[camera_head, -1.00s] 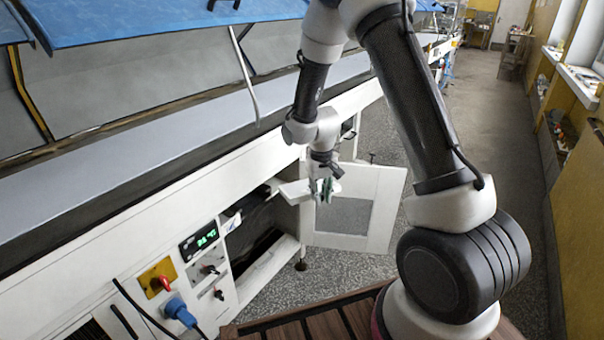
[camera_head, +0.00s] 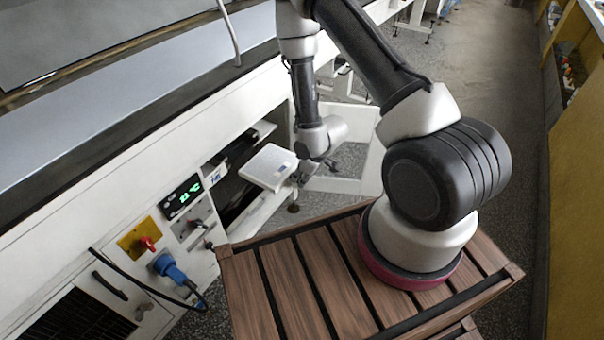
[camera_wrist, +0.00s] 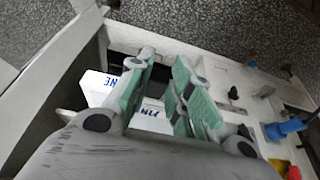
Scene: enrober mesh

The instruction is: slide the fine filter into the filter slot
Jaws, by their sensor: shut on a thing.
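The fine filter is a flat white box (camera_head: 268,167), held roughly level in front of the open cabinet compartment (camera_head: 234,191). In the wrist view the filter (camera_wrist: 97,82) shows blue lettering, partly hidden by the fingers. My gripper (camera_head: 298,174) is shut on the filter's right end; its green-padded fingers (camera_wrist: 165,92) show large in the wrist view. The filter's left edge lies at or just before the opening; I cannot tell whether it is inside. The filter slot itself cannot be made out clearly behind the filter.
The open white cabinet door (camera_head: 345,172) stands right of the compartment, behind my gripper. A green-lit display (camera_head: 182,197), a red knob (camera_head: 148,244) and a blue plug (camera_head: 166,264) with a cable are on the panel to the left. Grey speckled floor is free beyond.

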